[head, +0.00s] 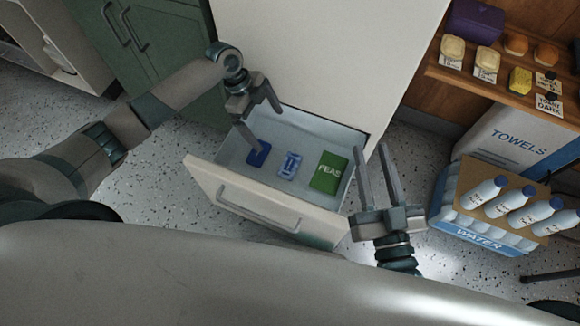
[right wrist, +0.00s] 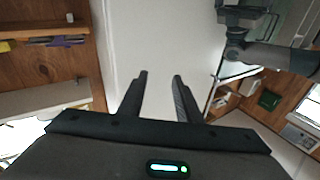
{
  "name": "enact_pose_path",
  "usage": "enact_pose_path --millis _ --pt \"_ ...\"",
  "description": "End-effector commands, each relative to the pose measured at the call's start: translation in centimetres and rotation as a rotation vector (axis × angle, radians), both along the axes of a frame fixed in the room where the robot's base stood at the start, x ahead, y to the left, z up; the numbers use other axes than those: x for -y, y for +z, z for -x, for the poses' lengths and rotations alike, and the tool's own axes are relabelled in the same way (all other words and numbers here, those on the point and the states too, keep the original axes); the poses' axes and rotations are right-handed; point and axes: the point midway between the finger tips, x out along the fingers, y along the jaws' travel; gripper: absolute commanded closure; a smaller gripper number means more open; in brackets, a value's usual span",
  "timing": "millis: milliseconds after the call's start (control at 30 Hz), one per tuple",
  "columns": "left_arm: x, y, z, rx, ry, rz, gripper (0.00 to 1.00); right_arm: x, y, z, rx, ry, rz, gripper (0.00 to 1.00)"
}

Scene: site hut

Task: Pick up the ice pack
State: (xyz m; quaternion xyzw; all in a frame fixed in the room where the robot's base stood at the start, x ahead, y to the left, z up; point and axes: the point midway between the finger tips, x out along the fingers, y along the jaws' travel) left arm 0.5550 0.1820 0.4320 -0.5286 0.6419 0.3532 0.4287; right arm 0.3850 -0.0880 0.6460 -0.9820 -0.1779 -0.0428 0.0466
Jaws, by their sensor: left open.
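An open drawer (head: 231,178) in the head view holds a flat dark blue pack (head: 261,158), which looks like the ice pack. It lies at the drawer's left side. My left gripper (head: 269,132) is open over the drawer's back left; one fingertip overlaps the blue pack's upper edge in the picture, and I cannot tell if they touch. My right gripper (head: 371,148) is open and empty to the right of the drawer; its fingers also show in the right wrist view (right wrist: 160,75), with nothing between them.
A light blue and clear item (head: 289,165) and a green PEAS bag (head: 329,171) lie right of the pack in the drawer. A WATER pack with bottles (head: 484,240), a TOWELS box (head: 520,139) and a wooden shelf (head: 428,69) stand at the right.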

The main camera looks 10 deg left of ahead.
Motion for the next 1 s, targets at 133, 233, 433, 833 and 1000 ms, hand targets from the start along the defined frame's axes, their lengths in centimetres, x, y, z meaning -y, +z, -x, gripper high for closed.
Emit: enact_pose_path --millis 133,233,433,833,1000 --pt "0.0 -1.7 0.0 0.0 0.0 0.0 0.0 -0.4 2.9 1.1 0.183 0.002 -0.066 0.69" --pt "0.0 -2.4 0.0 0.0 0.0 0.0 0.0 -0.4 4.9 2.2 0.293 0.002 -0.109 0.69" --pt "0.0 -3.2 0.0 0.0 0.0 0.0 0.0 -0.2 7.7 4.1 0.449 0.001 -0.174 0.69" --pt "0.0 -3.4 0.0 0.0 0.0 0.0 0.0 0.0 8.8 5.0 0.506 -0.001 -0.198 0.69" --pt "0.0 -3.5 0.0 0.0 0.0 0.0 0.0 0.0 8.8 5.0 0.508 -0.001 -0.198 0.69"
